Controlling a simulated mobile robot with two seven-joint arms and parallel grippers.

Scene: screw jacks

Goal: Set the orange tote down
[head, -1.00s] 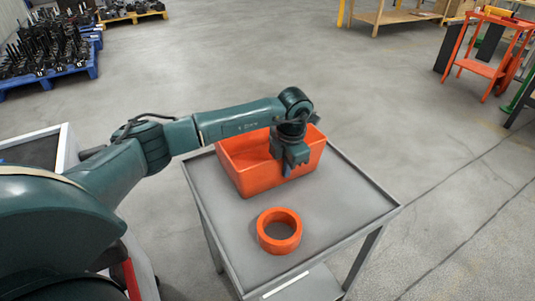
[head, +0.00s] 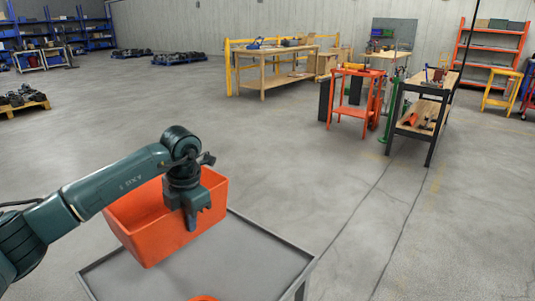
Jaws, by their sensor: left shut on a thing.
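The orange tote (head: 165,243) is an open box at the lower left of the head view, at the far left corner of the grey cart top (head: 245,262). My left gripper (head: 193,220) points down at the tote's near right wall and is shut on it. The wall partly hides behind the fingers. I cannot tell whether the tote's base touches the cart top. My right gripper is out of view.
An orange ring (head: 205,298) on the cart is mostly cut off by the bottom edge. The cart top is bare to the right of the tote. An orange trolley (head: 350,105) and a black-legged workbench (head: 425,115) stand farther back, beyond open floor.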

